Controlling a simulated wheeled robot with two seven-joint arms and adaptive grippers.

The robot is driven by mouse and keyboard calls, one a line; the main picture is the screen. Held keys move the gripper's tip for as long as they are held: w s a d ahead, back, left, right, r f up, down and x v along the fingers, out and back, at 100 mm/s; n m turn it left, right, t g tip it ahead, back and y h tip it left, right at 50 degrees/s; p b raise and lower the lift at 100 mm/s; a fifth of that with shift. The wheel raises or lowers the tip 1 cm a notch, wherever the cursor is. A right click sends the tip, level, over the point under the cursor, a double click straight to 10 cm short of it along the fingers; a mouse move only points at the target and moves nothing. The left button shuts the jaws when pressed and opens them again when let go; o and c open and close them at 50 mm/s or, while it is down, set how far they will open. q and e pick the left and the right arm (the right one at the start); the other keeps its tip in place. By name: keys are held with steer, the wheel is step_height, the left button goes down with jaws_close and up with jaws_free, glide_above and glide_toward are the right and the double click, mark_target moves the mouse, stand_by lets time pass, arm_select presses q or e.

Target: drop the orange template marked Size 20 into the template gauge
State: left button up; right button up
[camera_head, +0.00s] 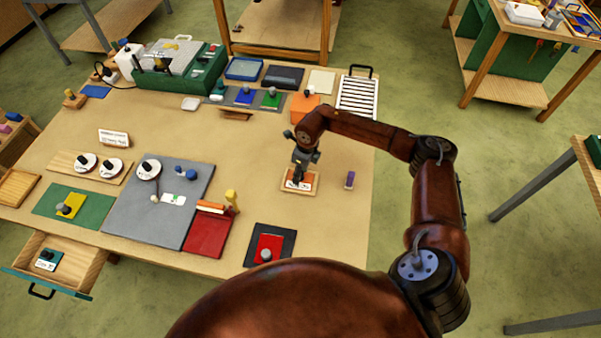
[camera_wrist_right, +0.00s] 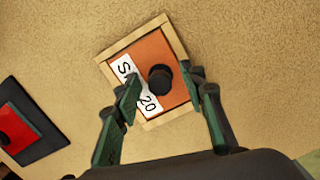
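The orange template (camera_wrist_right: 176,51) has a dark round knob and a white label reading Size 20. It lies within a square light-wood frame (camera_wrist_right: 117,49), which looks like the template gauge; its edges run roughly parallel to the frame. I cannot tell how deep it sits. The frame is also in the head view (camera_head: 314,185), near the table's right side. My right gripper (camera_wrist_right: 163,84) is above the template, with its fingers apart on either side of the knob and gaps showing. In the head view my right gripper (camera_head: 299,178) partly hides the template. My left gripper is not in view.
A black mat with a red plate (camera_head: 269,246) lies toward the front. A red box (camera_head: 208,235) and a grey board (camera_head: 180,215) are to the left. Bare tabletop surrounds the frame.

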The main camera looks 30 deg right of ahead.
mark_target(304, 179)
step_height(304, 179, up, 12)
steer(key=s+d, duration=0.1)
stand_by(0.6)
steer(key=shift+s+f, duration=0.15)
stand_by(0.4)
